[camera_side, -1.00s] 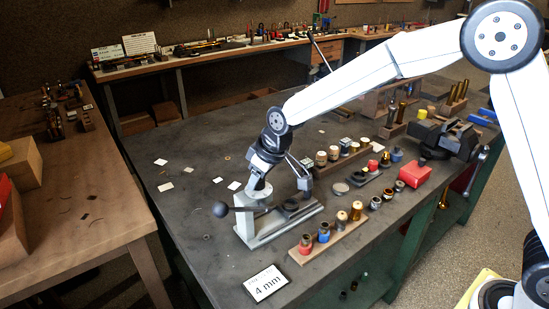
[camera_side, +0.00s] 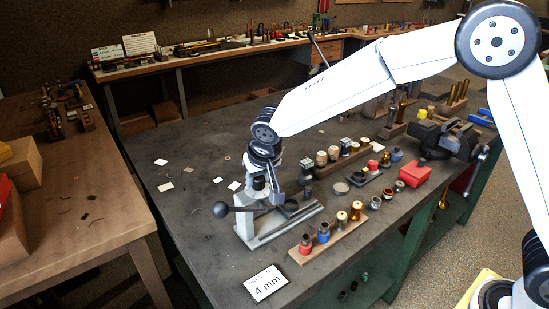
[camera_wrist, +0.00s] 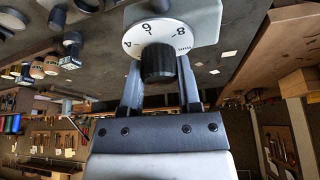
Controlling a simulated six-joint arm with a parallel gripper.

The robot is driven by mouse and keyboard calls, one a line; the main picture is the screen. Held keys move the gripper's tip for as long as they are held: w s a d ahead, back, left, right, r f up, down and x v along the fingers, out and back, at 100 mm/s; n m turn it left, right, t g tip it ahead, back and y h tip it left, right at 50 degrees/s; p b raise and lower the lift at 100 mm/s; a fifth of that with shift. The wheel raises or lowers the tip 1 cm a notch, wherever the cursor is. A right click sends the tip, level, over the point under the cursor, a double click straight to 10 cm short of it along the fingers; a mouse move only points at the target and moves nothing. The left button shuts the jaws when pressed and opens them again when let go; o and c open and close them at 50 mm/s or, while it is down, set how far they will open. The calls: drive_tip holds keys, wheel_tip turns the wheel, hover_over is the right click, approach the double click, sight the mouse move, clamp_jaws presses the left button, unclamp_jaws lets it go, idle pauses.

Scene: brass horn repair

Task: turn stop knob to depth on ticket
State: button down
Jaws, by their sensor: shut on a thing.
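The black stop knob (camera_wrist: 158,66) sits on a white dial (camera_wrist: 178,30) in the wrist view. The dial's numerals 4, 6 and 8 show; the 6 is near the middle of the visible arc. I cannot make out a pointer. My gripper (camera_wrist: 157,60) has a finger on each side of the knob and is shut on it. In the side view my gripper (camera_side: 261,184) is over the grey bench tool (camera_side: 262,236), hiding most of the knob and dial. The ticket (camera_side: 266,283) at the bench's front reads "4 mm".
The tool's black ball-ended lever (camera_side: 221,209) sticks out left of my gripper. A wooden rack (camera_side: 328,243) with several coloured-base plugs stands to the right. A red box (camera_side: 414,174) and a vise (camera_side: 446,138) lie farther right. Paper scraps lie on the bench at left.

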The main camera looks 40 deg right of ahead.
drive_tip(key=m+h, duration=0.1)
drive_tip(key=m, duration=0.2)
drive_tip(key=m+g+h, duration=0.1)
drive_tip(key=m, duration=0.3)
drive_tip(key=shift+g, duration=0.3)
drive_tip(key=m+g, duration=0.1)
drive_tip(key=m, duration=0.1)
drive_tip(key=m+h, duration=0.1)
drive_tip(key=m, duration=0.2)
drive_tip(key=shift+m+g, duration=0.3)
drive_tip(key=shift+g, duration=0.1)
drive_tip(key=shift+c, duration=1.5)
unclamp_jaws()
drive_tip(key=shift+h, duration=0.3)
drive_tip(key=v, duration=0.7)
drive_tip(key=shift+a+r, duration=0.2)
drive_tip(key=shift+r, duration=0.15)
